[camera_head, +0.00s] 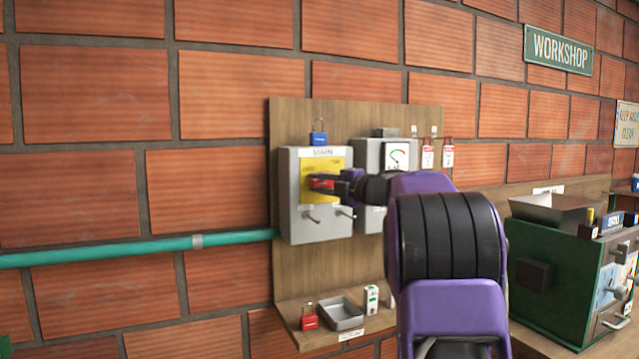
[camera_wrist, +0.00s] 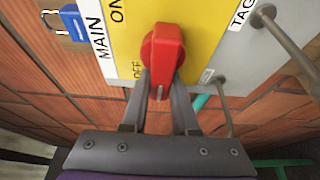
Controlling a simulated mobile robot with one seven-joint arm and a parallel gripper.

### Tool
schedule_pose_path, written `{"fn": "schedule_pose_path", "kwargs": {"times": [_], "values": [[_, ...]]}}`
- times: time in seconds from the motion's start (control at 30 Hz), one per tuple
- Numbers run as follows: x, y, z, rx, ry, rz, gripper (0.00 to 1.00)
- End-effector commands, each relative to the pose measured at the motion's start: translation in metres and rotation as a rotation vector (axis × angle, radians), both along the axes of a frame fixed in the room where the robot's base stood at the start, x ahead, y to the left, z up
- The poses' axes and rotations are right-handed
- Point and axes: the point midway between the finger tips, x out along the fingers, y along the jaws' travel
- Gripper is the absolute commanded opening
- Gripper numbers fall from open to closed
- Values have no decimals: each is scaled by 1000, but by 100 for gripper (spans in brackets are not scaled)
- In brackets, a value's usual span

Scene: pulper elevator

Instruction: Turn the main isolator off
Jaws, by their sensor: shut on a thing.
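The main isolator is a grey box (camera_head: 318,225) with a MAIN label and a yellow plate (camera_head: 322,164), mounted on a wooden board. Its red handle (camera_head: 320,184) lies roughly level across the plate. In the wrist view, the red handle (camera_wrist: 165,45) stands out from the yellow plate (camera_wrist: 210,20), with ON printed at the upper left and OFF beside its lower part. My gripper (camera_head: 338,184) reaches in from the right. In the wrist view, my gripper (camera_wrist: 160,80) has one finger on each side of the handle's near end and is shut on it.
A blue padlock (camera_head: 318,137) hangs above the box. Pegs (camera_head: 312,216) stick out of the box's lower front. A second grey box (camera_head: 369,160) stands close on the right, partly behind my arm. A shelf below holds a red padlock (camera_head: 308,317) and a tray (camera_head: 341,314).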

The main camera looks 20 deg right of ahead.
Motion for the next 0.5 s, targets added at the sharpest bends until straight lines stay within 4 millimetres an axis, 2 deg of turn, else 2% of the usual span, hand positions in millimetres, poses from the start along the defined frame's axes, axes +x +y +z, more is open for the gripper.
{"fn": "schedule_pose_path", "kwargs": {"times": [0.23,0.27,0.3,0.4,0.5], "values": [[0,-1,-1,-4,1,-1,0],[0,-1,-1,-3,1,-1,33],[0,-1,-1,-3,1,-1,40],[0,0,-1,-2,1,-1,57],[0,0,-1,-1,0,-1,57]]}}
